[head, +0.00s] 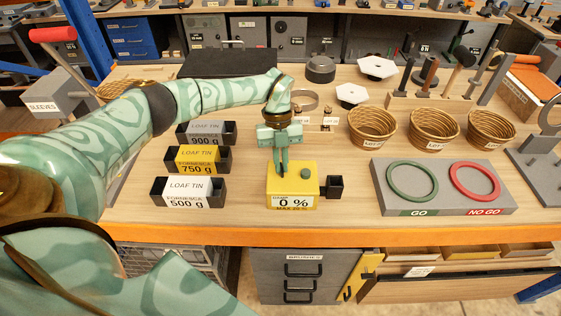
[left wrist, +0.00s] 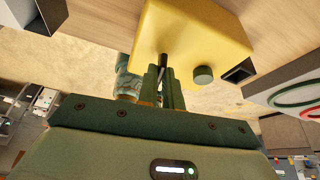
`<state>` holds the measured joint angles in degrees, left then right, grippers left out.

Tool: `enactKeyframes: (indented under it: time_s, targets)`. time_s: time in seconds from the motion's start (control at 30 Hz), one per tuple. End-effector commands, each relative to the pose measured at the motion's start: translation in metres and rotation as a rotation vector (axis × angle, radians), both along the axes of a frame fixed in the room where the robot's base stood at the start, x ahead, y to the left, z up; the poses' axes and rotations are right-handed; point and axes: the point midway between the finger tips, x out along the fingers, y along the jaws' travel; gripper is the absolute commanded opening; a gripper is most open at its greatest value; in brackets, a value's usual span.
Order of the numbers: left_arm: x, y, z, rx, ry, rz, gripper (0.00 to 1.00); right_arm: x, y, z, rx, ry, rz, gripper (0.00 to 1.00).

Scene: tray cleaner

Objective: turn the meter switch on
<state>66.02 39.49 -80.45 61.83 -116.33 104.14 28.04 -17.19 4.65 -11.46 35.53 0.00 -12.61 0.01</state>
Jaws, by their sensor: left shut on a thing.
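The meter is a yellow box (head: 308,178) on the near middle of the table, with a white display reading "0 %" and a round green knob (head: 305,174) on its top. In the left wrist view the yellow box (left wrist: 195,28) fills the upper middle, with the green knob (left wrist: 203,74) at right. My left gripper (head: 281,168) points down at the left part of the box top. Its fingers are shut on a thin dark switch lever (left wrist: 164,60) that stands out from the box. The fingers mostly hide the lever in the head view. My right gripper is not in view.
A small black open box (head: 335,187) adjoins the meter's right side. Loaf tins (head: 188,191) stand to the left. A grey board (head: 445,205) with green and red rings lies to the right. Wicker baskets (head: 371,130) stand behind it. The table's orange front edge (head: 330,233) is close.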

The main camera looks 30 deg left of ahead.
Motion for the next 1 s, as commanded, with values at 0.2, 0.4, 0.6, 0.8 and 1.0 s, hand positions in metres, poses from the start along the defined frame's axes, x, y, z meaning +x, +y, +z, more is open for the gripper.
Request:
enactKeyframes:
  time_s: [0.2, 0.4, 0.6, 0.8, 1.0]
  targets:
    - [0.0017, -0.0004, 0.0014, 0.000, -0.004, -0.112, 0.00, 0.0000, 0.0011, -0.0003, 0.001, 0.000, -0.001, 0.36]
    - [0.0020, -0.0008, 0.0015, 0.000, -0.004, -0.170, 0.00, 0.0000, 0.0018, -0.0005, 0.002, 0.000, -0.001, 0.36]
    - [0.0019, -0.0010, 0.0013, 0.000, -0.004, -0.189, 0.00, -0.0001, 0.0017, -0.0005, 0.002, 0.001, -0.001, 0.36]
    - [0.0019, -0.0010, 0.0012, -0.001, -0.004, -0.190, 0.00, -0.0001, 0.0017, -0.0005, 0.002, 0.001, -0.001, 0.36]
    - [0.0017, -0.0010, 0.0010, -0.001, -0.004, -0.190, 0.27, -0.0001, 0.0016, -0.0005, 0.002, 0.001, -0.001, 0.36]
